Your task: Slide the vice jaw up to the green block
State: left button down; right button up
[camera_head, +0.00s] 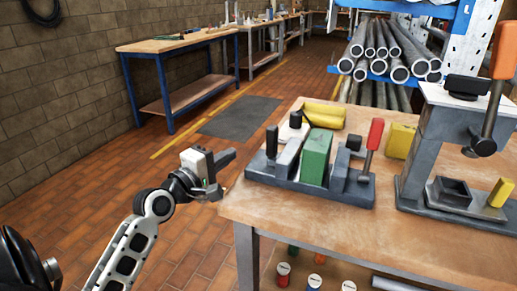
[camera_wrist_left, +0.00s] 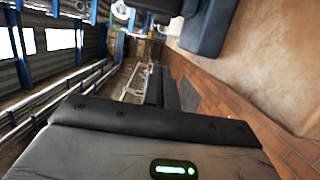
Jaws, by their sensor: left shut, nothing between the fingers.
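The vice (camera_head: 262,172) stands on the near wooden bench, with a long dark grey base. The green block (camera_head: 316,157) stands upright in it. A blue-grey part, likely the vice base, shows in the left wrist view (camera_wrist_left: 208,28). My right gripper is not in view.
A grey press-like fixture (camera_head: 440,125) with an orange handle stands at right. The bench front (camera_head: 300,220) is clear. Pipes (camera_head: 385,55) and a blue-legged bench (camera_head: 175,42) are farther back.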

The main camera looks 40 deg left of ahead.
aim_at(256, 162)
pick_arm(q)
jog(key=w+d, duration=0.1)
jog(key=w, duration=0.1)
jog(key=w+d, duration=0.1)
jog(key=w, duration=0.3)
jog(key=shift+d+p, duration=0.4)
jog(key=shift+w+d, duration=0.1)
jog(key=shift+d, duration=0.5)
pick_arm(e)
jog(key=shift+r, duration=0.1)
